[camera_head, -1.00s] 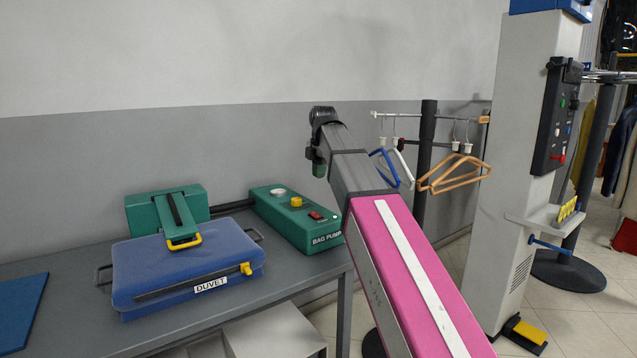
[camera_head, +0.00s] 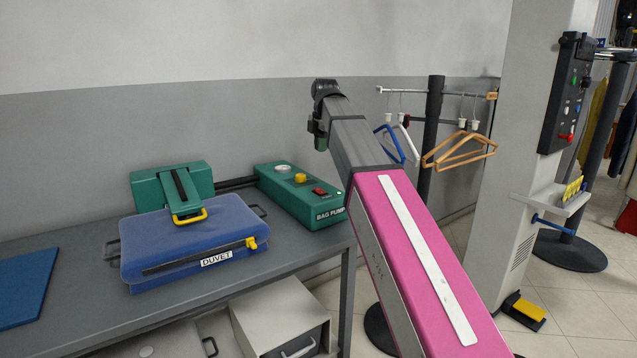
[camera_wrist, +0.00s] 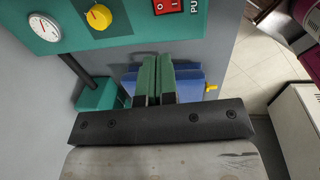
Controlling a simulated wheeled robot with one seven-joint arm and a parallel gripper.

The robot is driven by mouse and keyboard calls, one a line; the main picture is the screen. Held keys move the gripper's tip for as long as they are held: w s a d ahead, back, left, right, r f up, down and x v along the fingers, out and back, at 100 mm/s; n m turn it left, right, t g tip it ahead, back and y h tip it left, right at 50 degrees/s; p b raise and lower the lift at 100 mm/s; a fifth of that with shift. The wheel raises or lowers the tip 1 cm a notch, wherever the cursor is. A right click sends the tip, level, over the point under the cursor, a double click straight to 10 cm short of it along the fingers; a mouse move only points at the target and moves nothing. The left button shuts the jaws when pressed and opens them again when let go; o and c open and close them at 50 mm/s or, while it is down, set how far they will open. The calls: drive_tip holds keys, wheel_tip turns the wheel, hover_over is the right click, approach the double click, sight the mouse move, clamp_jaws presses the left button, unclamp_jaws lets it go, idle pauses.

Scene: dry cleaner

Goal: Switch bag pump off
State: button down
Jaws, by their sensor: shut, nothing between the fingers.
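The green bag pump box (camera_head: 298,200) stands on the grey table, labelled BAG PUMP, with a gauge, a yellow knob and a red rocker switch (camera_head: 320,191). In the wrist view the red switch (camera_wrist: 166,5) shows at the top edge, marked 0 and I; which side is pressed I cannot tell. The yellow knob (camera_wrist: 99,17) and white gauge (camera_wrist: 44,27) are left of it. My gripper (camera_wrist: 156,62) is shut and empty, its green fingers below the switch in the wrist view, apart from it. In the head view my gripper (camera_head: 320,143) is above the box's right end.
A blue DUVET bag (camera_head: 190,245) lies on the table (camera_head: 300,250), with a green clamp unit (camera_head: 172,187) on it and a dark hose running to the pump. A hanger rail (camera_head: 430,120) and white column (camera_head: 515,160) stand to the right.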

sight(320, 191)
drive_tip(key=f, duration=0.4)
drive_tip(key=w+f, duration=0.1)
drive_tip(key=f, duration=0.4)
drive_tip(key=a+f, duration=0.1)
drive_tip(key=f, duration=0.4)
drive_tip(key=shift+w, duration=0.2)
drive_tip(key=shift+f, duration=0.1)
idle(0.3)
drive_tip(key=shift+s+d, duration=0.1)
drive_tip(key=shift+s, duration=0.05)
drive_tip(key=shift+s+d+r, duration=0.2)
drive_tip(key=shift+s+d, duration=0.15)
drive_tip(key=shift+s, duration=0.15)
